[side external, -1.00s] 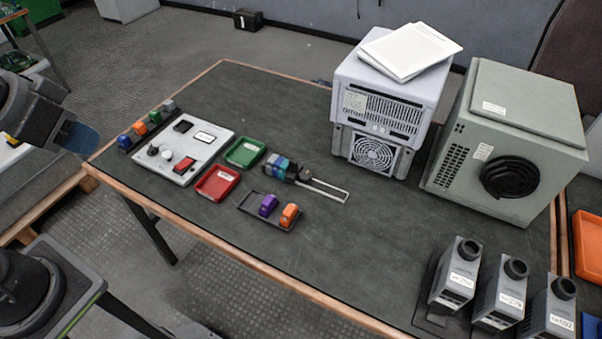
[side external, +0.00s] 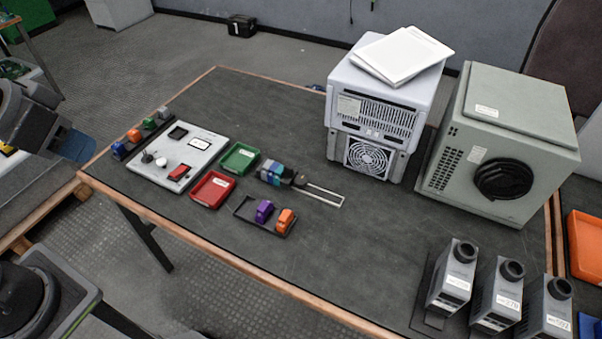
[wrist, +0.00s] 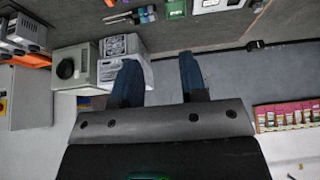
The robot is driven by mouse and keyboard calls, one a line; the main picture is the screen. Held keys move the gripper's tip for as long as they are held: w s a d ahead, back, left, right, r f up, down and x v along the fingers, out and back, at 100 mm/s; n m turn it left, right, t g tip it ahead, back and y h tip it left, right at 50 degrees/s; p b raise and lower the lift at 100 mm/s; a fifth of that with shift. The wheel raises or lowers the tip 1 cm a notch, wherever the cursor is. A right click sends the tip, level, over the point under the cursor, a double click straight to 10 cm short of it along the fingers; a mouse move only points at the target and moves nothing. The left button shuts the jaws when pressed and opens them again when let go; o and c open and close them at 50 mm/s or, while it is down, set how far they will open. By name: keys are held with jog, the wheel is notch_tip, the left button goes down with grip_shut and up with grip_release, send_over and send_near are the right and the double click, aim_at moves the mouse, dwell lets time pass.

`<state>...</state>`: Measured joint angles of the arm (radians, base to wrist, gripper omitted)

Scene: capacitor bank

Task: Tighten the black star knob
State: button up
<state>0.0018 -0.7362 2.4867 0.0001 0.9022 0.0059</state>
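A small black knob (side external: 147,157) stands on the left part of a white panel (side external: 140,174) in the side external view; at this size I cannot make out its star shape. A pale round knob (side external: 161,162) is beside it. My gripper (side external: 80,147) is at the left edge of that view, left of the table and apart from the panel. In the wrist view my gripper (wrist: 159,72) shows two blue fingers well apart with nothing between them. The black knob cannot be made out in the wrist view.
Green (side external: 239,157) and red (side external: 212,190) trays sit right of the panel. A rack (side external: 117,152) of small coloured blocks lies along its left. A sliding fixture (side external: 320,194), a fan unit (side external: 369,158) and a large grey cabinet (side external: 500,140) stand farther right. The table's middle front is clear.

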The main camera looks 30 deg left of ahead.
jog(key=shift+o, duration=1.2)
jog(key=w+d+r+m, duration=0.1)
jog(key=w+r, duration=0.2)
jog(key=w, duration=0.3)
jog(key=shift+w+m+g, duration=0.4)
jog(key=m+g, duration=0.5)
jog(key=m, duration=0.6)
send_over(306, 179)
notch_tip(306, 179, down, 30)
jog(key=shift+s+f, duration=0.1)
jog(key=shift+f, duration=4.4)
jog(key=c, duration=0.8)
